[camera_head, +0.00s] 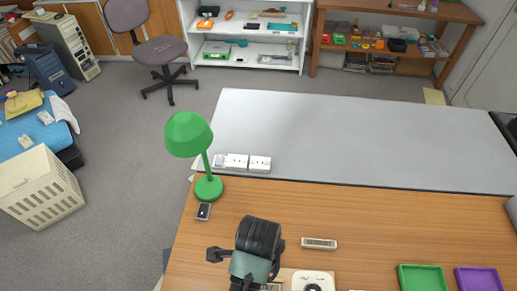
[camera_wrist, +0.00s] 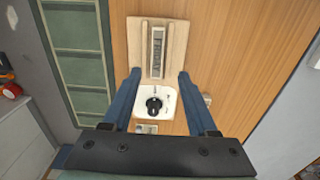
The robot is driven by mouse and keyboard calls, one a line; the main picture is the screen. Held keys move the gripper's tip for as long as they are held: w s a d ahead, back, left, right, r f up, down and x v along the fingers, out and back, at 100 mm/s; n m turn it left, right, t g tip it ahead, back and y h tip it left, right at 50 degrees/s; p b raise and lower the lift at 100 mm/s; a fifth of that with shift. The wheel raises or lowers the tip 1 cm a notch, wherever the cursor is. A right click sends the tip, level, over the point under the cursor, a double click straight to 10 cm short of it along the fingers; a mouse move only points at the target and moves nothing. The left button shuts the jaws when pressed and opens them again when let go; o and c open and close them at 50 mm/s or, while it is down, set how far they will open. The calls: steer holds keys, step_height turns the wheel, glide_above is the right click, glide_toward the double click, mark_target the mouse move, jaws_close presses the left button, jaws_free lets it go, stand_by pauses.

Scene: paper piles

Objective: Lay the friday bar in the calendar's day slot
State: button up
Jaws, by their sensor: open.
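My gripper (camera_wrist: 160,73) is open, its two blue fingers apart with nothing held between them. In the wrist view a pale bar (camera_wrist: 157,52), whose lettering appears to read FRIDAY, lies between two raised rails on the wooden calendar board (camera_wrist: 178,38), just beyond my fingertips. The bar looks lengthwise with the rails; whether it is fully seated I cannot tell. In the head view my wrist hides part of the board; the end of the bar (camera_head: 270,287) shows, lettered AY.
A white plate with a black dial (camera_wrist: 153,103) adjoins the board. Another lettered bar (camera_head: 319,243) lies loose on the desk. A green lamp (camera_head: 208,187) stands at left; a green tray (camera_head: 402,284) and a purple tray (camera_head: 461,284) sit at right.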

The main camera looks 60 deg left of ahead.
steer(key=w+a+r+n+t+y, duration=0.3)
steer(key=w+r+t, duration=0.4)
steer(key=w+r, duration=1)
steer(key=w+d+r+t+y, duration=0.1)
steer(key=w+d+r+t, duration=0.2)
steer(key=r, duration=0.4)
steer(key=w+d+r+t+y, duration=0.1)
steer(key=w+r+t, duration=0.1)
steer(key=w+r, duration=0.35)
steer(key=s+d+r+n+t+h, duration=0.1)
steer(key=d+r+t, duration=0.4)
steer(key=r, duration=0.7)
steer(key=d+r+n+t+h, duration=0.15)
steer(key=d+r+t, duration=0.3)
steer(key=r, duration=0.75)
steer(key=s+d+r+n+t+h, duration=0.1)
steer(key=s+d+r+t, duration=0.2)
steer(key=s+r, duration=0.2)
steer(key=s+d+r+n+t+h, duration=0.1)
steer(key=s+d+r+t, duration=0.2)
steer(key=r, duration=0.6)
steer(key=shift+s+d+r, duration=0.25)
steer(key=shift+s+d, duration=0.5)
steer(key=shift+s, duration=0.2)
steer(key=shift+n+h, duration=0.25)
